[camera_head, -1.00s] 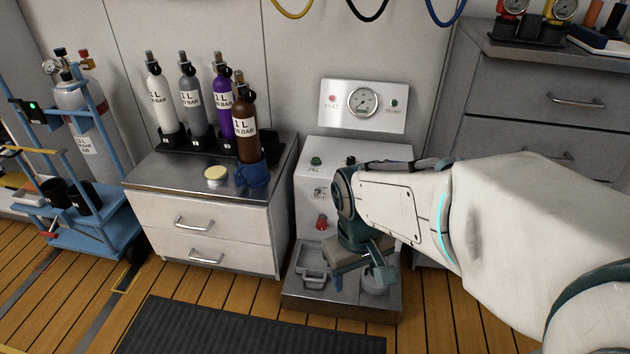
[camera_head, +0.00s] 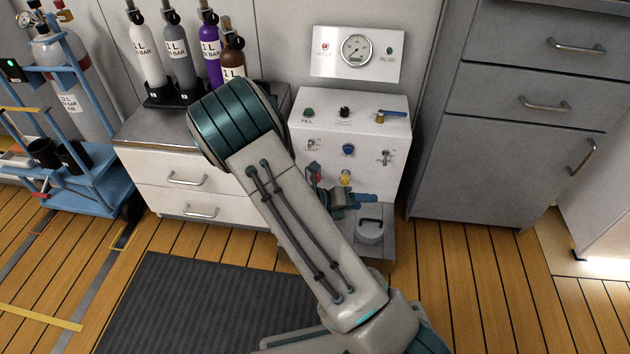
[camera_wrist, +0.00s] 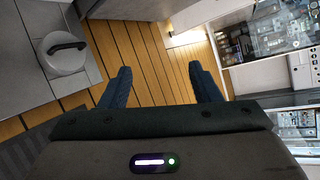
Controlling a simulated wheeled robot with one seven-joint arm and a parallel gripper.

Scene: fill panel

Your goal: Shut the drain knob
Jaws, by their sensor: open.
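The white fill panel (camera_head: 372,135) stands in the middle of the head view. Its front carries a red knob (camera_head: 314,172) at lower left, a yellow knob (camera_head: 345,177) at lower middle and a blue knob (camera_head: 348,150) above that. I cannot read which one is labelled drain. My gripper (camera_head: 370,198) is low in front of the panel, just below the yellow knob, pointing right. My forearm covers the panel's lower left.
A lever valve (camera_head: 382,115), toggles and a black knob (camera_head: 344,112) sit on the panel. Drawers (camera_head: 530,110) flank the right. Floor ahead is open.

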